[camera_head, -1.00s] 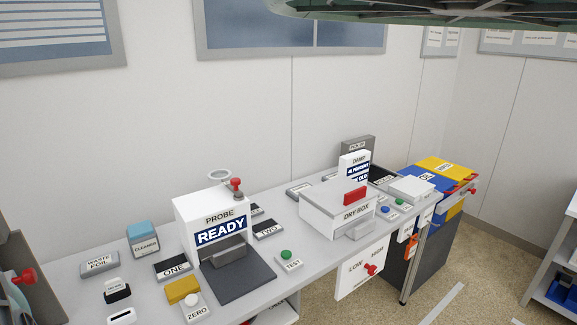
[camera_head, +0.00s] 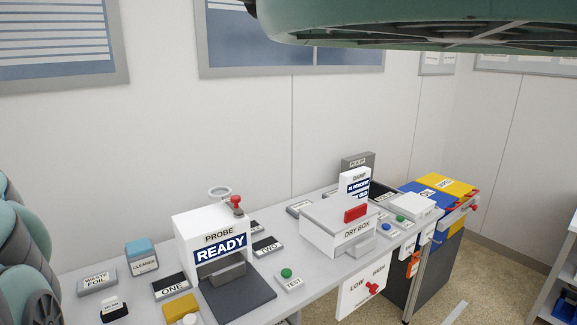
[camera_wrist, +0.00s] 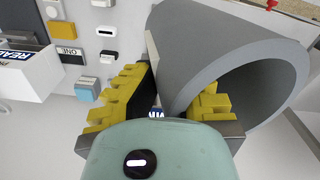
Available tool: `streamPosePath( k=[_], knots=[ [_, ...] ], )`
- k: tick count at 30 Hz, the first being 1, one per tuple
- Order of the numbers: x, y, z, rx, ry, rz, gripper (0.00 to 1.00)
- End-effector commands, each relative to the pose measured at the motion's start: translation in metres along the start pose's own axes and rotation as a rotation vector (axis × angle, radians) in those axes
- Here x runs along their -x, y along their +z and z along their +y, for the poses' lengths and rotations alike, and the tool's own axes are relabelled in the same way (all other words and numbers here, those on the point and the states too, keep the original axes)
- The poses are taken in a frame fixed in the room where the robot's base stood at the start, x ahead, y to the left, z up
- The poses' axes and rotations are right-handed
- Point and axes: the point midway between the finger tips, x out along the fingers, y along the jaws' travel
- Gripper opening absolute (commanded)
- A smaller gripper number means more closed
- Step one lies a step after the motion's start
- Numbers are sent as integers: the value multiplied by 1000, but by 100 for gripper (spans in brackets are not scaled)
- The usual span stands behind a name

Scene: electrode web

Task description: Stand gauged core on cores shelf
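A large grey hollow core (camera_wrist: 225,50) fills the upper right of the wrist view, its round open end facing right. My gripper (camera_wrist: 170,100), with yellow stepped fingers, has one finger on the core's outer side and the other at its open end. It appears shut on the core's wall, though the contact is partly hidden. The core lies tilted across the view. Neither core nor gripper shows in the head view. No shelf labelled for cores can be made out.
The bench (camera_head: 325,275) bears the probe station (camera_head: 212,250) reading READY, the dry box (camera_head: 338,226), a cleaner block (camera_head: 142,259) and several buttons. A grey rack with blue bins (camera_head: 565,311) stands at the right edge. Open floor (camera_head: 470,270) shows between bench and rack.

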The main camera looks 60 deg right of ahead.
Motion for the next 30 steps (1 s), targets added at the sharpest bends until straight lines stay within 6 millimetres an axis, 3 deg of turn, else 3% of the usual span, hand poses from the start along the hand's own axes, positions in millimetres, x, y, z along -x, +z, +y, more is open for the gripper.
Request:
streamPosePath(
  k=[5,6,17,30],
  knots=[
    [16,7,28,46,0,7,0],
    [30,7,24,51,-3,5,0],
    [104,7,22,51,-1,3,0],
    [216,6,22,51,-2,5,0]
  ],
)
